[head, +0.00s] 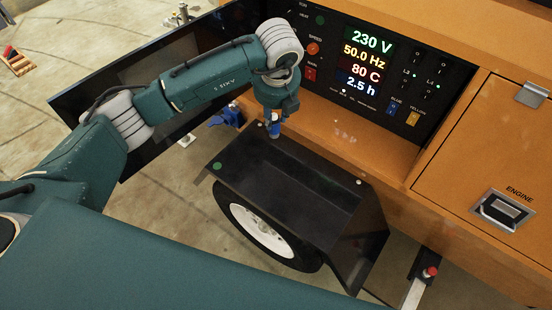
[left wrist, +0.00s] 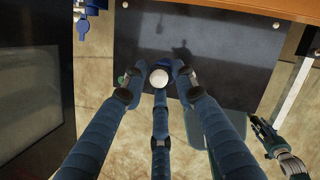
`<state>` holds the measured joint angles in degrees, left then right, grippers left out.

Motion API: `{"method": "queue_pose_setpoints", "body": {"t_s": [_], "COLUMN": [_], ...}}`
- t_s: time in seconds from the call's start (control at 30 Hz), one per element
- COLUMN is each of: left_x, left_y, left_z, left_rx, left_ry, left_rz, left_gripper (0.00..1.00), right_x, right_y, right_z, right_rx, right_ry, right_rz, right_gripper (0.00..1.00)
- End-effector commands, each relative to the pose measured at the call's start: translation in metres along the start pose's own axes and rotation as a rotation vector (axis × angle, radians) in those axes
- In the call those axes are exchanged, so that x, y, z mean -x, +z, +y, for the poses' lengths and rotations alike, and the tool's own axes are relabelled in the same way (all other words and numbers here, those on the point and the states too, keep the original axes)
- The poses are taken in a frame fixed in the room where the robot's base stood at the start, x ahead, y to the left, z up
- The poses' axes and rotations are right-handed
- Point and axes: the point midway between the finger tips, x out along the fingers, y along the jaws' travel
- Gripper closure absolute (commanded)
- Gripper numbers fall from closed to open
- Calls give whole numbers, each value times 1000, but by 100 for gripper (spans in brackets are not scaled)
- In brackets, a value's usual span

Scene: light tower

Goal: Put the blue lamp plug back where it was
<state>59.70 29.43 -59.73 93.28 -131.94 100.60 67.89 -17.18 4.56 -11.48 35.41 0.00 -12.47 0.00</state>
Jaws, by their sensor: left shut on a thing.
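My left gripper (head: 274,122) is shut on the blue lamp plug (head: 274,131), over the back edge of the black fender (head: 290,185). In the left wrist view the plug's pale round end (left wrist: 159,77) sits between the fingers. My right gripper (left wrist: 263,132) seems to show at the right of that view, too small to read.
The control panel (head: 375,75), with lit readouts and switches marked blue and yellow, is behind the gripper. A dark open door panel (head: 85,100) is at the left. The wheel (head: 262,232) is below the fender. The orange engine door (head: 500,150) is at the right.

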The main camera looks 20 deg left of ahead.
Motion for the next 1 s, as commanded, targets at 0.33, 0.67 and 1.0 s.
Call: {"method": "queue_pose_setpoints", "body": {"t_s": [0.33, 0.67, 1.0], "left_x": [-100, -137, -178], "left_y": [-30, -40, -51], "left_z": [-4, -6, -7], "left_rx": [1, 1, 1], "left_ry": [1, -2, -1], "left_rz": [5, 2, 2], "left_gripper": [100, 100, 100], "right_x": [-59, -78, -104], "right_y": [5, 7, 9], "right_z": [-1, -1, -2], "right_rx": [0, 0, 0], "right_ry": [0, 0, 0], "right_rz": [0, 0, 0], "right_gripper": [52, 52, 52]}}
